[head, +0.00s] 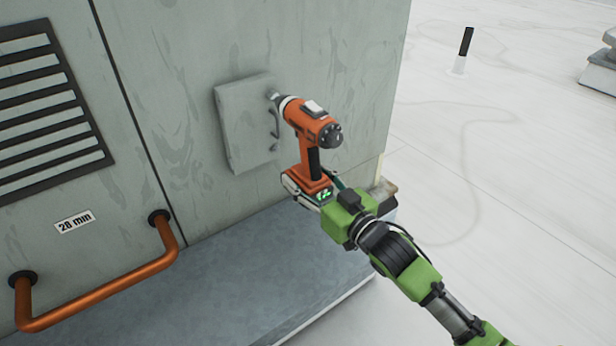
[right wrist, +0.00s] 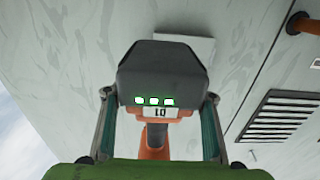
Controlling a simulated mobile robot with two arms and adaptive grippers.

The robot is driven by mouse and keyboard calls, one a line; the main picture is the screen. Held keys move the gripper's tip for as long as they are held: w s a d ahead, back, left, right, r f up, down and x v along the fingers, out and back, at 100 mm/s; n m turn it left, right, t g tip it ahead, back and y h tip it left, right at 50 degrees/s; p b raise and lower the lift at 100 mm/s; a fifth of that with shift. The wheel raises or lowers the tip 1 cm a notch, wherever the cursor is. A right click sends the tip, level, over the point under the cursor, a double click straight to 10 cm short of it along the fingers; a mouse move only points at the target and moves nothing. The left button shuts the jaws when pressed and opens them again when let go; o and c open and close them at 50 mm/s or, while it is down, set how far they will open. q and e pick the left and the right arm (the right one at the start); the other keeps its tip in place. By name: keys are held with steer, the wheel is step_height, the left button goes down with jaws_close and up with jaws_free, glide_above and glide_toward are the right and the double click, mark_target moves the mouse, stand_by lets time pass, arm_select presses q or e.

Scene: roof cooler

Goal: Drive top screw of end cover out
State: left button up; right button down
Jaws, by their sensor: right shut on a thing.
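The end cover (head: 240,125) is a grey rectangular plate with a small dark handle at its right edge, on the cooler's side wall. My right gripper (head: 322,187) is shut on an orange and black drill (head: 312,128). The drill is upright, its nose pointing left at the upper right corner of the cover. The nose hides the top screw, and I cannot tell whether the bit touches it. In the right wrist view, the fingers (right wrist: 158,108) flank the drill's dark base (right wrist: 163,68), which has a lit display and green lights. My left gripper is out of view.
A black louvred vent (head: 45,105) is at upper left. A grey ledge (head: 270,265) runs below the wall. The pale roof (head: 520,180) at right is mostly clear.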

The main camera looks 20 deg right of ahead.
mark_target(320, 188)
steer(key=shift+r+p, duration=0.5)
steer(key=shift+p, duration=0.05)
stand_by(0.6)
steer(key=shift+s+f, duration=0.1)
steer(key=shift+s, duration=0.05)
stand_by(0.4)
steer(key=shift+s+d+p, duration=0.1)
steer(key=shift+p, duration=0.2)
steer(key=shift+s+d+f+p, duration=0.15)
steer(key=shift+s+p, duration=0.15)
steer(key=shift+s, duration=0.25)
steer(key=shift+p+v, duration=0.8)
steer(key=shift+v, duration=1.95)
